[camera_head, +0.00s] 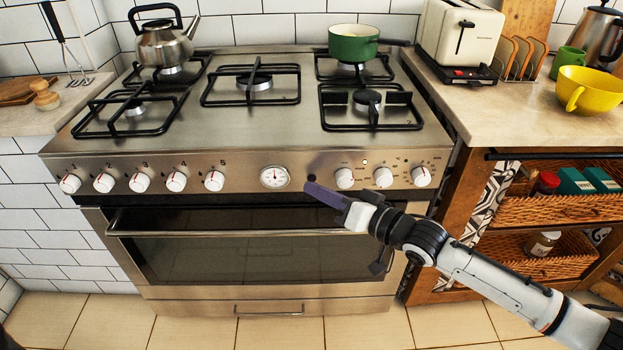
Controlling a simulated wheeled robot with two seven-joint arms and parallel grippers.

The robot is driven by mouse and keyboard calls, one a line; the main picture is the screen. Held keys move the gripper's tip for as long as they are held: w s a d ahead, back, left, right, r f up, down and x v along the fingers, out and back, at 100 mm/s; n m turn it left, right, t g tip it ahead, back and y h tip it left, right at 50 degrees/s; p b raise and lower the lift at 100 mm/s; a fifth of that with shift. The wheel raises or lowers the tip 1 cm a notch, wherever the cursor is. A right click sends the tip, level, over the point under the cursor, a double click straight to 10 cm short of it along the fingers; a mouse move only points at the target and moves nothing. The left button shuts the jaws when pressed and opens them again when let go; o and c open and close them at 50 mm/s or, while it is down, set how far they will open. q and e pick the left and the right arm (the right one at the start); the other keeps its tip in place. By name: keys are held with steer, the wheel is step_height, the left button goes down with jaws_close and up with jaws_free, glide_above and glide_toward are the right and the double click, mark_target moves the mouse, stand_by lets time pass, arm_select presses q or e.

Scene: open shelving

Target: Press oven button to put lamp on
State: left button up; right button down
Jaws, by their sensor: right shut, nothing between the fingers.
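The steel oven (240,172) stands at the middle of the view, with a row of white knobs and a round dial (274,177) on its front panel. A small dark round button (311,178) sits just right of the dial. My right gripper (313,188) is shut and empty, its purple-grey fingertips at or just in front of this button, partly covering it. I cannot tell if they touch. The oven door window (230,258) is dark grey, and no clear lamp glow shows inside. My left gripper is not in view.
A kettle (164,46) and a green pot (353,44) stand on the hob. A white knob (344,178) is close right of my gripper. The door handle (200,233) runs below the panel. A wooden counter unit with baskets (545,212) stands at the right.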

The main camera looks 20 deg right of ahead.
steer(key=shift+w+d, duration=0.1)
steer(key=shift+w, duration=0.35)
stand_by(0.3)
steer(key=shift+s+p, duration=0.55)
steer(key=shift+p, duration=0.1)
steer(key=s+a+p, duration=0.2)
steer(key=s+p, duration=0.3)
steer(key=shift+s, duration=0.35)
